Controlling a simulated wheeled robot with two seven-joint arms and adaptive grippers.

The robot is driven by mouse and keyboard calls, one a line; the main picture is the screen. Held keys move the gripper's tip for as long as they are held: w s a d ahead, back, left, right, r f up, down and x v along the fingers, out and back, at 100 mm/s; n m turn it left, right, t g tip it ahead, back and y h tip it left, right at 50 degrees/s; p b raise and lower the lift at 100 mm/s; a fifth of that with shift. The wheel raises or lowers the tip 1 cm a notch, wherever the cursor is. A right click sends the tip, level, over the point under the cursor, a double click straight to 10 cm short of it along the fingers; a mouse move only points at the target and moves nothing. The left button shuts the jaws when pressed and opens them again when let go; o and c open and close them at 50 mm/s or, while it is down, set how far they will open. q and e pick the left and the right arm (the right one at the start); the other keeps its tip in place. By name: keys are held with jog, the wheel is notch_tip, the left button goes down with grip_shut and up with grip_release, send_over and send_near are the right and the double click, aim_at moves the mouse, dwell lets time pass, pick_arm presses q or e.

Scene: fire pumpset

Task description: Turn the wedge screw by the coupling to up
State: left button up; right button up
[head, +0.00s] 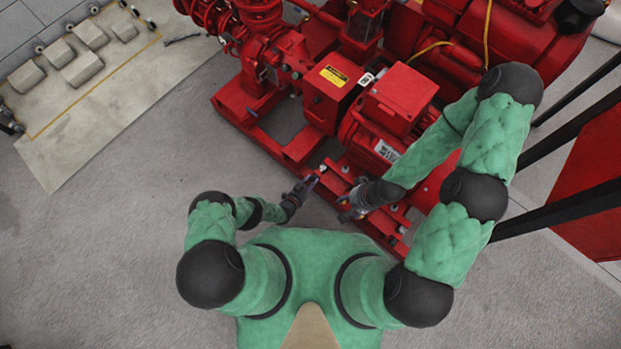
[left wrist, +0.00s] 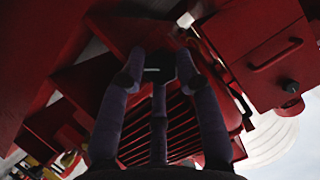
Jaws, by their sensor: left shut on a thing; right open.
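My left gripper (head: 309,184) reaches in from the left to the near rail of the red pump base (head: 292,152). In the left wrist view its purple fingers (left wrist: 155,74) are closed around a small dark head with a pale line on it, which I take to be the wedge screw (left wrist: 152,69). The fingers hide most of it, so its turn position is hard to read. The red coupling guard (head: 322,103) with a yellow label stands just behind. My right gripper (head: 345,214) is open, beside the rail to the right of the left one.
Black posts (head: 570,150) and a red panel (head: 597,185) are at right. Pale blocks (head: 82,68) lie on a mat at upper left. The floor at left is clear.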

pick_arm(q)
jog(key=shift+w+a+r, duration=0.15)
jog(key=shift+w+a, duration=0.05)
jog(key=shift+w, duration=0.05)
jog(key=o, duration=1.1)
jog(key=shift+s+d, duration=0.1)
jog(key=shift+s, duration=0.15)
jog(key=v, duration=1.1)
jog(key=shift+s, duration=0.35)
jog(key=shift+r, duration=0.1)
